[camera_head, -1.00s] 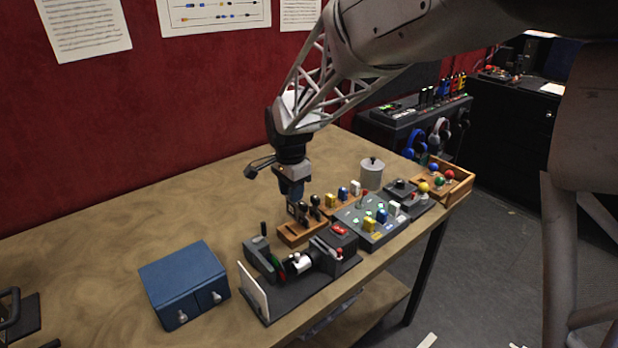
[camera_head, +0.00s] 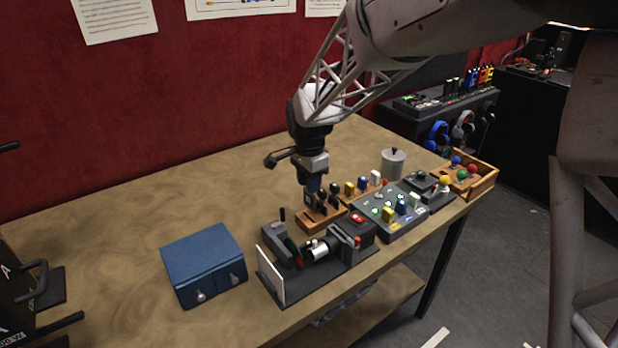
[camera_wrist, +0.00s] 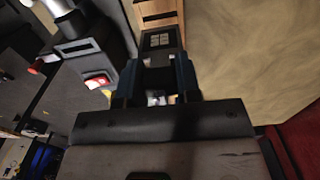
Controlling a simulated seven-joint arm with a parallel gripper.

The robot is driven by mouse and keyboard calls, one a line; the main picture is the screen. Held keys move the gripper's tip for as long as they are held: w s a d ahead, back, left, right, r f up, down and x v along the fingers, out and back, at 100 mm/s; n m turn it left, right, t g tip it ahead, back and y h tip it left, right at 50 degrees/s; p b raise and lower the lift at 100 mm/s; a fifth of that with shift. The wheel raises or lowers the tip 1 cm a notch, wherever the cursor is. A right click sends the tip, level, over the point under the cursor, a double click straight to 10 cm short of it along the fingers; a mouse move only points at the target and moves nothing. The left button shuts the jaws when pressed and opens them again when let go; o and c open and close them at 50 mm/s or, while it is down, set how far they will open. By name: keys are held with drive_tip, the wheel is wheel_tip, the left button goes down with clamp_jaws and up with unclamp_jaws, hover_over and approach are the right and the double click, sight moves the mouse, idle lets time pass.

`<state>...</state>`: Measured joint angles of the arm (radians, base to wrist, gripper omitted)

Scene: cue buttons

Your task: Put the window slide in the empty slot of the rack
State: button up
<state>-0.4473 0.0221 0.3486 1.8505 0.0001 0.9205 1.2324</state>
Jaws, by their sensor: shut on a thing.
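My gripper (camera_head: 312,188) points down over the left part of the small wooden rack (camera_head: 316,223). It is shut on a dark slide, the window slide (camera_wrist: 159,40), which shows a pale pane grid in the wrist view between the blue fingers (camera_wrist: 158,80). Its lower edge is at or just above the rack; I cannot tell if it touches or sits in a slot. Two dark-handled slides (camera_head: 334,189) stand in the rack right beside the gripper. The rack's slotted wood (camera_wrist: 158,12) also shows at the top of the wrist view.
A projector-like device (camera_head: 318,251) with a white screen (camera_head: 271,275) stands in front of the rack. A blue drawer box (camera_head: 203,265) is at left. A button panel (camera_head: 390,215), a grey canister (camera_head: 393,163) and a wooden tray of coloured balls (camera_head: 481,181) are at right. The table behind is clear.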

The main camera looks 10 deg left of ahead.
sight(309, 198)
drive_tip(key=shift+f, duration=1.15)
drive_tip(key=shift+f, duration=1.95)
idle(3.8)
drive_tip(key=o, duration=1.2)
drive_tip(key=shift+c, duration=0.2)
drive_tip(key=shift+r, duration=0.2)
